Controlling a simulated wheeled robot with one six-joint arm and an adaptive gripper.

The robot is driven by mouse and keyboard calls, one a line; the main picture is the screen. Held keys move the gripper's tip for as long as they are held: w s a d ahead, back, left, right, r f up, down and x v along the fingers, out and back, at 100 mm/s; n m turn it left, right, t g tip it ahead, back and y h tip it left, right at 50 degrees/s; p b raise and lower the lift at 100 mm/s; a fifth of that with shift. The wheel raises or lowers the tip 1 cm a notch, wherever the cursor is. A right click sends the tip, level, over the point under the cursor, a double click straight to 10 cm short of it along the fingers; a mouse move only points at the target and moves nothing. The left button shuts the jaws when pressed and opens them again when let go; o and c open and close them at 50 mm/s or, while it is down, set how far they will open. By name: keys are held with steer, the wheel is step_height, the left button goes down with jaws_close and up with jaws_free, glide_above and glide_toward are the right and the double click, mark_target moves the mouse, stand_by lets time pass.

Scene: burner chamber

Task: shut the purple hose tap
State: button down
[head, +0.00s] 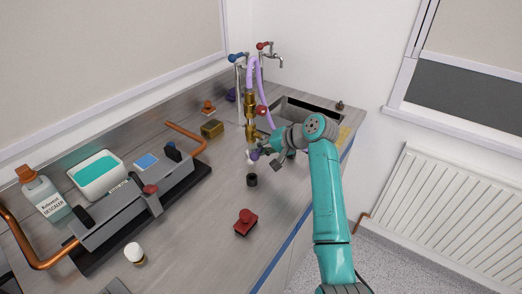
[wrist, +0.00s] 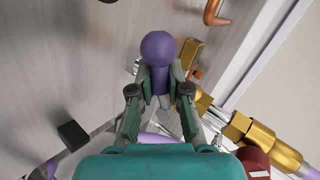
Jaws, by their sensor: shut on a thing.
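The purple hose tap shows a round purple knob (wrist: 159,46) in the wrist view. My gripper (wrist: 160,82) is shut on the knob's purple stem, one finger on each side, with the ball standing out beyond the fingertips. In the head view my gripper (head: 262,151) is at the lower end of the upright brass fittings (head: 250,104), and a small purple part (head: 254,155) shows beside it. The fingers and wrist partly hide the tap's body, so I cannot tell which way its handle is turned.
A lilac hose (head: 266,104) loops from the taps behind. A red knob (head: 261,110) sits close by on the brass fittings. A sink (head: 318,113) lies behind my arm. A dark cylinder (head: 252,180) and a red block (head: 245,222) stand nearer on the bench. A burner unit (head: 125,212) is left.

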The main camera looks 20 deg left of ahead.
steer(key=shift+s+r+m+g+y, duration=0.1)
steer(key=shift+r+m+g+y, duration=0.6)
steer(key=shift+m+g, duration=0.5)
steer(key=c, duration=1.1)
jaws_free()
steer(key=v, duration=1.2)
